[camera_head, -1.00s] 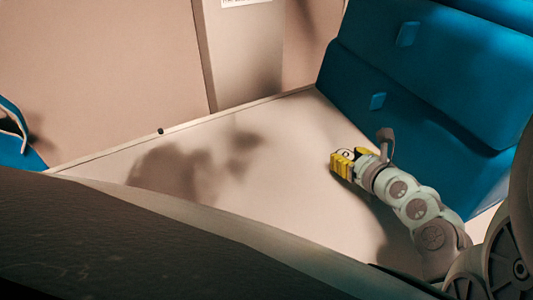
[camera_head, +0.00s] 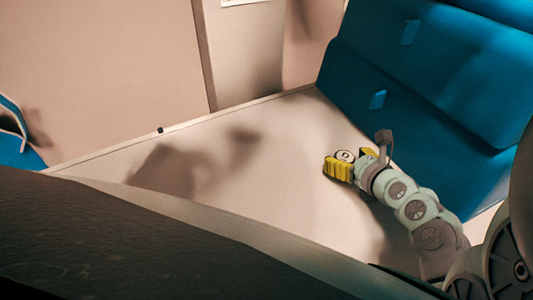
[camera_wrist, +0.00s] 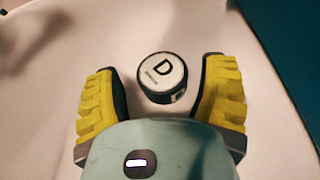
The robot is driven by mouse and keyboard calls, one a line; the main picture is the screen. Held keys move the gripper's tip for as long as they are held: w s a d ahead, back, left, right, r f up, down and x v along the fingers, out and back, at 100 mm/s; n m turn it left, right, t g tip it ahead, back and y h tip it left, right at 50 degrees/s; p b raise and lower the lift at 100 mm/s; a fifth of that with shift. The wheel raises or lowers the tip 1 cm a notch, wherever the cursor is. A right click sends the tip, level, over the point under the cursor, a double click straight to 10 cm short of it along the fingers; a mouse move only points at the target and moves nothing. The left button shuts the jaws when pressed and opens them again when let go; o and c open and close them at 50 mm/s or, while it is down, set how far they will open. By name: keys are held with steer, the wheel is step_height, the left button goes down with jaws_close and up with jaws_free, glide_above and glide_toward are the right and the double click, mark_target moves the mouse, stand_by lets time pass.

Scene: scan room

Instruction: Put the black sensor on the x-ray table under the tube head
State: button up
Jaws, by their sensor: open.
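The black sensor appears to be a short round puck (camera_wrist: 161,76) with dark sides and a white top marked "D". It rests on a pale flat surface and also shows in the head view (camera_head: 345,155). My gripper (camera_head: 352,161) is open around it, low over the surface. In the wrist view one yellow finger of my gripper (camera_wrist: 160,68) stands on each side of the puck, with a gap on both sides. I cannot make out the x-ray table or the tube head for certain.
Blue cabinet fronts (camera_head: 425,75) with small tabs stand close to the right of my gripper. The pale surface (camera_head: 275,185) is bare to its left. A dark textured surface (camera_head: 130,245) with a pale rim fills the lower left. A wall (camera_head: 95,70) closes the back.

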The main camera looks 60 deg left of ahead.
steer(key=b+v, duration=0.1)
steer(key=v, duration=0.5)
steer(key=shift+d+r, duration=0.15)
steer(key=shift+d, duration=0.1)
steer(key=shift+v, duration=2.75)
steer(key=shift+s, duration=0.1)
